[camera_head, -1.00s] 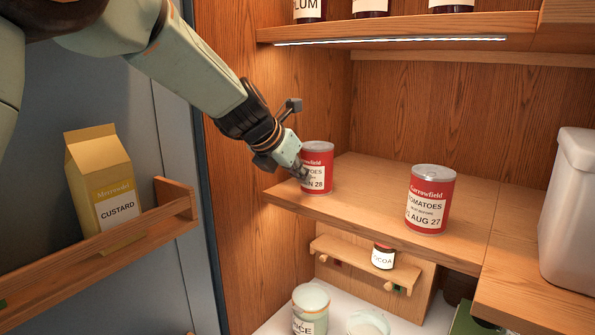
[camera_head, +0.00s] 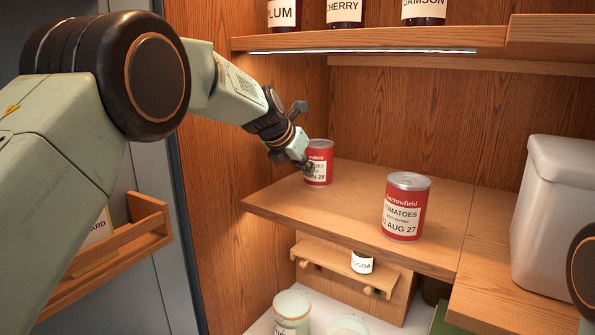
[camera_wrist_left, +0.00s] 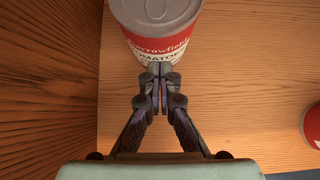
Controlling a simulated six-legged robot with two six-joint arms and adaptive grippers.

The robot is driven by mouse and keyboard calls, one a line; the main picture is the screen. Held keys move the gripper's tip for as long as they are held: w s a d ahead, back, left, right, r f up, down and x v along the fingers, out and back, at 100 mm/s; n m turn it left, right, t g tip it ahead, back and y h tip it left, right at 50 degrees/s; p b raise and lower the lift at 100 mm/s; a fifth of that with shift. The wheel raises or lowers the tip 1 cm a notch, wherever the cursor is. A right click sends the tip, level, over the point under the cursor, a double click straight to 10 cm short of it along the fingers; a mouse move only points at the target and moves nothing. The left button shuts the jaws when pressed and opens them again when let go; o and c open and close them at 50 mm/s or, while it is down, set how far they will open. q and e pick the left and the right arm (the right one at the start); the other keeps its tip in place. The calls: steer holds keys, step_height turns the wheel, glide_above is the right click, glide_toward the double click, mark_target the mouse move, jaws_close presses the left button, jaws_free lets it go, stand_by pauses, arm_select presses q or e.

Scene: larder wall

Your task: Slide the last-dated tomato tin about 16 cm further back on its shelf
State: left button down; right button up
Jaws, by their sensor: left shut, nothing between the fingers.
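One red tomato tin (camera_head: 320,150), its label partly hidden but ending in "28", stands upright on the left part of the wooden shelf (camera_head: 340,215), back from the front edge. A second tomato tin (camera_head: 405,208), reading "AUG 27", stands to the right and nearer the front edge. My left gripper (camera_head: 308,168) is shut and empty, its tips at the front of the "28" tin. In the left wrist view the closed fingertips (camera_wrist_left: 160,72) meet the label of that tin (camera_wrist_left: 155,30), apparently touching it. My right gripper is out of view.
A wooden side wall (camera_head: 215,150) rises close left of the tin. Bare shelf lies behind and right of it. An upper shelf (camera_head: 400,38) holds plum, cherry and damson jars. A pale canister (camera_head: 560,210) stands at right. A cocoa jar (camera_head: 362,262) sits below.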

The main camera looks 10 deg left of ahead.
mark_target(312, 187)
arm_select(q)
steer(key=shift+w+d+f, duration=0.1)
steer(key=shift+w+d, duration=0.2)
steer(key=shift+w, duration=0.4)
steer(key=shift+w+d+f, duration=0.1)
steer(key=shift+w+d, duration=0.2)
steer(key=shift+w, duration=0.4)
steer(key=shift+r, duration=0.1)
steer(key=shift+s+a, duration=0.1)
